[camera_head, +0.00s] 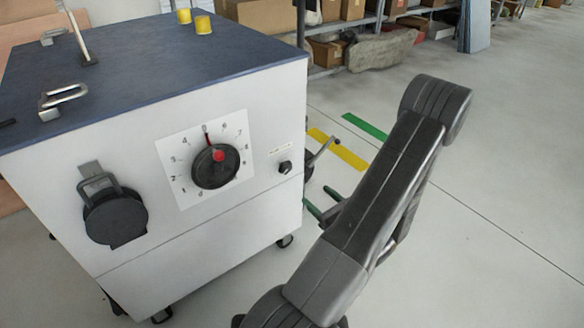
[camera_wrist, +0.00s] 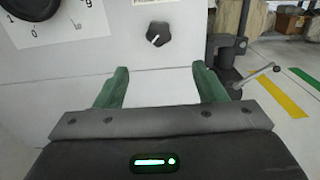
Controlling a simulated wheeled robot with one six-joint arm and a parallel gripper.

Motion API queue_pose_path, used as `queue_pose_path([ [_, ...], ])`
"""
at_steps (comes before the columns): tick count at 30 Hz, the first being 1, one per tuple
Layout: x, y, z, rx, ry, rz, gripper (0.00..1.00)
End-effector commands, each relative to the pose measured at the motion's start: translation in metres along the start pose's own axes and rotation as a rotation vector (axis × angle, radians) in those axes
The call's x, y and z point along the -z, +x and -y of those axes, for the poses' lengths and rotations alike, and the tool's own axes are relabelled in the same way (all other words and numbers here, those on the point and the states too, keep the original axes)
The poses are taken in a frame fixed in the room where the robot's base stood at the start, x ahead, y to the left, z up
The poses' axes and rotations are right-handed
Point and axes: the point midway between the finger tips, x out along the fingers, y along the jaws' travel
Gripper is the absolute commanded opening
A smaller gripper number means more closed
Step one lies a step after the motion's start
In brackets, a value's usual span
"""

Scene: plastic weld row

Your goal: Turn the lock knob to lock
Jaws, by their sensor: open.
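The lock knob is a small black knob (camera_head: 285,167) on the right part of the white cabinet front, below a small label. In the wrist view the knob (camera_wrist: 158,34) shows a white pointer mark aimed down and to the left. My gripper (camera_wrist: 160,78) has two green fingers, spread apart with nothing between them. The fingers sit below the knob in the wrist view and do not appear to touch it. In the head view my gripper (camera_head: 324,208) is at the cabinet's right side, partly hidden by my arm.
The white cabinet (camera_head: 215,240) stands on castors. A large numbered dial (camera_head: 216,167) with a red mark is left of the knob, and a black round fitting (camera_head: 115,217) is farther left. A crank handle (camera_head: 322,152) sticks out at the right. Open floor lies right.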

Motion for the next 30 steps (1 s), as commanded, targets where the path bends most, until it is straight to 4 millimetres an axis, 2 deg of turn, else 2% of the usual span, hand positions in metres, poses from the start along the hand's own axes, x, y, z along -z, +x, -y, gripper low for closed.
queue_pose_path([
  [5, 0.001, 0.019, -0.001, -0.006, -0.002, 0.001, 0.64],
  [21, 0.001, 0.114, -0.002, -0.007, -0.004, 0.001, 0.64],
  [25, 0.001, 0.128, -0.002, -0.005, -0.002, -0.001, 0.64],
  [30, 0.0, 0.136, -0.002, -0.004, -0.002, 0.0, 0.64],
])
